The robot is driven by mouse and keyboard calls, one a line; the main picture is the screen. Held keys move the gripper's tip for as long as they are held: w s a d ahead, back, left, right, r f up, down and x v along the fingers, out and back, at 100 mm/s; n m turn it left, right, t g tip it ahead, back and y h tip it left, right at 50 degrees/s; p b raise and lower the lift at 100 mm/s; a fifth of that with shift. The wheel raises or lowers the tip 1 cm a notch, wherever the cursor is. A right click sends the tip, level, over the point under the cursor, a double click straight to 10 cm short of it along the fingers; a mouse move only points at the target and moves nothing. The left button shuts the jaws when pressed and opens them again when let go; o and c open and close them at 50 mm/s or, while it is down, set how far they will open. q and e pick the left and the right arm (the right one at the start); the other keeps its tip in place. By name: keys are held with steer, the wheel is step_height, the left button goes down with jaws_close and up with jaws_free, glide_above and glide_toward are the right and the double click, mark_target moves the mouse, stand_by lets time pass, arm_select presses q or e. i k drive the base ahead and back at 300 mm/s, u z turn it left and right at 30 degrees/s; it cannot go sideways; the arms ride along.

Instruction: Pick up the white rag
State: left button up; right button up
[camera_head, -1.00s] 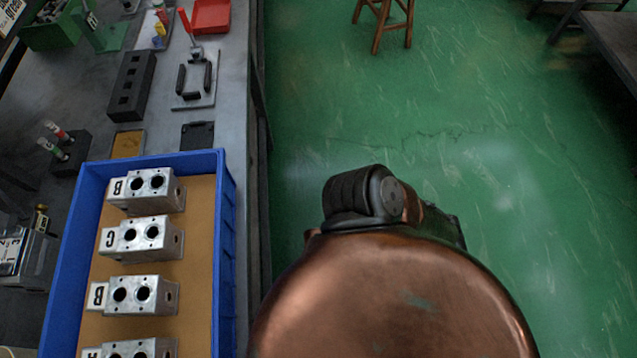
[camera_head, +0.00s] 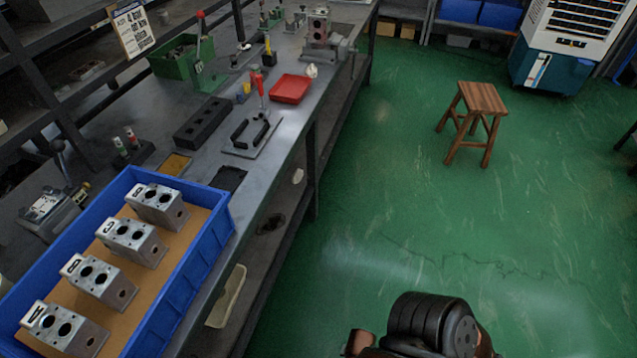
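A small whitish crumpled thing (camera_head: 311,71) lies on the workbench just beyond the right end of the red tray (camera_head: 290,89). It may be the white rag, but it is too small to be sure. Neither of my grippers is in view. A black and copper part of my own body shows at the bottom edge.
A blue crate (camera_head: 211,228) with several lettered metal valve blocks (camera_head: 133,240) stands on the near bench. A black slotted block (camera_head: 204,122) and a plate with a black handle (camera_head: 253,137) lie beyond. A wooden stool (camera_head: 482,97) stands on the open green floor.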

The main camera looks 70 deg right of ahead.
mark_target(297, 177)
steer(key=u, duration=0.15)
steer(key=k, duration=0.35)
steer(key=z, duration=1.35)
steer(key=i, duration=1.05)
steer(key=z, duration=0.2)
steer(key=k, duration=0.8)
steer(key=z, duration=0.45)
